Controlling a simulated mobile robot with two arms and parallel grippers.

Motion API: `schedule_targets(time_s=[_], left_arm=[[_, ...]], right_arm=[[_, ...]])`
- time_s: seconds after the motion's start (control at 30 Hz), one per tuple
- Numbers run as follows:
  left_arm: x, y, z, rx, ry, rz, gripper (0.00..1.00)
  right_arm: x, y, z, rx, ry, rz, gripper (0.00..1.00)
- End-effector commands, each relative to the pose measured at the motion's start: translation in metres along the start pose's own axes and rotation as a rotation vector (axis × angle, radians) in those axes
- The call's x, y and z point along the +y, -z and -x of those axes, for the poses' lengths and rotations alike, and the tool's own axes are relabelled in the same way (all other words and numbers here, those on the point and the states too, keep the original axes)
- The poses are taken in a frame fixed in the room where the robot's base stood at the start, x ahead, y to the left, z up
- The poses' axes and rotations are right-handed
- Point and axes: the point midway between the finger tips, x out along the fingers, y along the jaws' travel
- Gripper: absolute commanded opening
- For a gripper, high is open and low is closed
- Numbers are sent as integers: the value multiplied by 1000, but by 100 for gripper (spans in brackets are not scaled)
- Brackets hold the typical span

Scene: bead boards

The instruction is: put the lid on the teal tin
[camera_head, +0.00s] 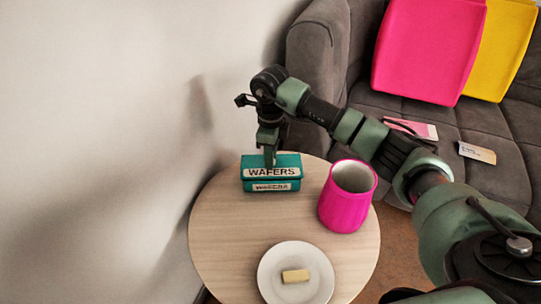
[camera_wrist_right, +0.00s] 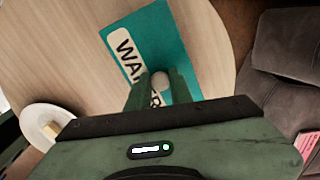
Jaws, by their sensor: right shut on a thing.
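In the right wrist view the fingers (camera_wrist_right: 160,88) flank the knob, and the lid (camera_wrist_right: 150,38) hides the tin. My left gripper is not in view.
A magenta canister (camera_head: 345,208), open at the top, stands right of the tin on the wooden table (camera_head: 222,225). A white plate (camera_head: 268,276) with a yellow block (camera_head: 295,276) lies at the front. A wall is at left, a grey sofa (camera_head: 315,45) behind. The table's left part is clear.

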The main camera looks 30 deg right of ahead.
Motion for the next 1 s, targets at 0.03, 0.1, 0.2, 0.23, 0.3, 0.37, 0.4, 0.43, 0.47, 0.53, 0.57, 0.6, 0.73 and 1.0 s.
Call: schedule_targets(time_s=[0.03, 0.1, 0.2, 0.23, 0.3, 0.37, 0.4, 0.43, 0.47, 0.53, 0.57, 0.6, 0.73, 1.0], left_arm=[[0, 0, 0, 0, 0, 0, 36], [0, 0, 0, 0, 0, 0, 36], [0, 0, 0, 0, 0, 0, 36], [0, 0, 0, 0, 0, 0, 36], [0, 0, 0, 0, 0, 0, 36], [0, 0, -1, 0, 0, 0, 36], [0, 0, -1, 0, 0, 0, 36], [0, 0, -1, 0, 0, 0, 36], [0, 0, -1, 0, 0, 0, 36], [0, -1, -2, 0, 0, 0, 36], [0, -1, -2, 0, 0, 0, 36], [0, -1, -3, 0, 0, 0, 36], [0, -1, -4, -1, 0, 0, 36], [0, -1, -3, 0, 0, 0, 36]], right_arm=[[0, 0, 0, 0, 0, 0, 0], [0, 0, 0, 0, 0, 0, 0], [0, 0, 0, 0, 0, 0, 0], [0, 0, 0, 0, 0, 0, 0], [0, 0, 0, 0, 0, 0, 0], [0, 0, 0, 0, 0, 0, 0], [0, 0, -1, 0, 0, 0, 0], [0, 0, -2, 0, 0, 0, 0], [0, 0, -2, 0, 0, 0, 0], [0, 0, -4, 0, 1, 0, 0], [0, 0, -4, -1, 1, 0, 0], [0, 0, -5, 0, 1, 0, 0], [0, 0, -8, 0, 1, 0, 0], [0, 0, -8, 0, 1, 0, 0]])
